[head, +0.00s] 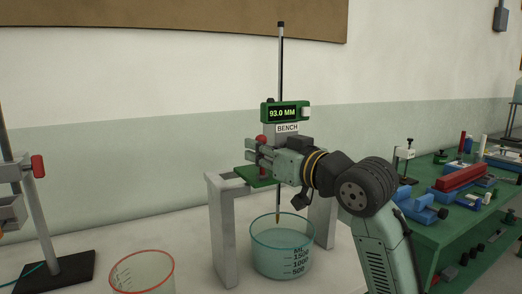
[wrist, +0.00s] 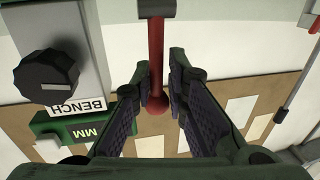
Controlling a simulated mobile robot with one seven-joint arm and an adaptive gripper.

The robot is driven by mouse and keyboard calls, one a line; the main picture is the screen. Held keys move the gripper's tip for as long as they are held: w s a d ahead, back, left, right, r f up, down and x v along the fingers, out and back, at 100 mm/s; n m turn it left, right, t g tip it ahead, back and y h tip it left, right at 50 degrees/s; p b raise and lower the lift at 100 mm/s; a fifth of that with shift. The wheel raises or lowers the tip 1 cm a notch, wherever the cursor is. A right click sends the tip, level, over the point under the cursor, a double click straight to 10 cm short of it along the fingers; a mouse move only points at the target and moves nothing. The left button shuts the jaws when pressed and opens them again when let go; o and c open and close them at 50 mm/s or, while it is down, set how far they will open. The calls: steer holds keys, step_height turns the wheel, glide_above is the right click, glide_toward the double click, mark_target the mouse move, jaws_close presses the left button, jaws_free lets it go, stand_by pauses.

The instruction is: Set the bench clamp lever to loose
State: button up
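The bench gauge stands on a grey stand. Its display (head: 283,112) reads 93.0 MM above a BENCH label (head: 287,128). The clamp lever, red with a rounded end, shows in the wrist view (wrist: 157,60) hanging from a grey pivot; only a small red part (head: 262,141) shows in the head view, beside my gripper. My gripper (wrist: 158,72) is open, with its two dark-padded fingers on either side of the lever and gaps visible to both. Whether a finger touches the lever, I cannot tell. In the head view my gripper (head: 252,152) is at the gauge's carriage, hiding part of it.
A black knob (wrist: 47,76) is left of the lever on the grey carriage. A glass beaker (head: 283,250) stands under the gauge's pointed rod. A red-rimmed beaker (head: 142,272) and another stand (head: 35,200) are at left. A green table (head: 462,232) with several tools is at right.

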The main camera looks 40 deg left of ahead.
steer(key=shift+w, duration=0.15)
jaws_close()
steer(key=shift+w+d, duration=0.15)
steer(key=shift+b, duration=0.3)
